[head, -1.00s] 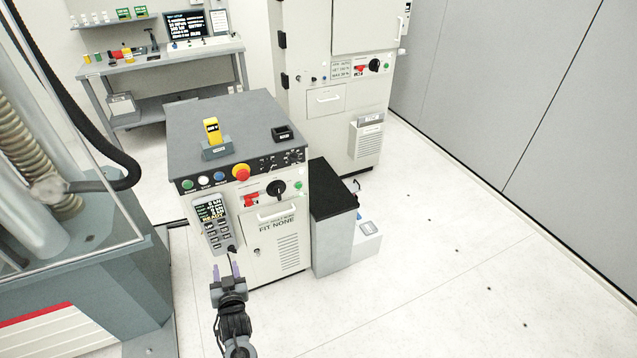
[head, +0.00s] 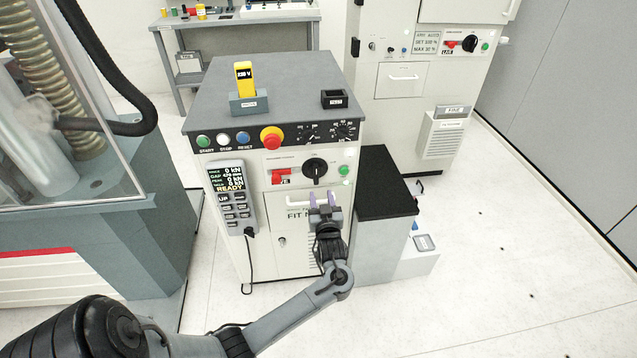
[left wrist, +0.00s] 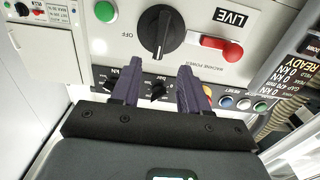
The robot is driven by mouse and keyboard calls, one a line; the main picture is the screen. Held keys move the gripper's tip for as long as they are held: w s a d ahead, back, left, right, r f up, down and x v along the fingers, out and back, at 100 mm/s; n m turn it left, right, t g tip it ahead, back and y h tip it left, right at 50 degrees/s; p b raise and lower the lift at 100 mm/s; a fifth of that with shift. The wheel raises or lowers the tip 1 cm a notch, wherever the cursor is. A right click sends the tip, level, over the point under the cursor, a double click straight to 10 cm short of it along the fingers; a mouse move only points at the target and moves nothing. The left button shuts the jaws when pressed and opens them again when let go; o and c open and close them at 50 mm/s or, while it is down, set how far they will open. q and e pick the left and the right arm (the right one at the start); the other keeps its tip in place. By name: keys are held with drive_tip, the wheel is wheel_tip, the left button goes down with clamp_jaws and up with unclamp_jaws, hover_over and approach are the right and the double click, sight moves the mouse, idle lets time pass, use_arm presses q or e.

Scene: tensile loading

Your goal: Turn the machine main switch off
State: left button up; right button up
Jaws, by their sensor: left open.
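The machine main switch is a black rotary knob (head: 315,168) on the cream front panel of the grey-topped cabinet. In the left wrist view the knob (left wrist: 161,30) has its bar close to upright, with "OFF" printed to its left. A red handle (head: 281,177) and a "LIVE" tag (left wrist: 231,19) sit beside it. My left gripper (head: 325,197) is open and empty, just below the knob in the head view. In the wrist view its two purple fingers (left wrist: 159,72) point at the knob, which shows beyond and between the tips. Contact is not visible. My right gripper is not in view.
A green lamp (head: 345,170) is right of the knob. A red emergency button (head: 271,137) is above it. A handheld pendant (head: 231,190) reading "READY" hangs at the left. A black-topped box (head: 373,182) stands at the right. A taller cabinet (head: 405,85) is behind.

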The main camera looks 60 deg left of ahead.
sight(317, 175)
use_arm(q)
drive_tip(key=b+x, duration=0.2)
drive_tip(key=x, duration=0.8)
drive_tip(key=shift+a+b, duration=0.15)
drive_tip(key=shift+b, duration=0.2)
drive_tip(key=shift+c, duration=0.4)
clamp_jaws()
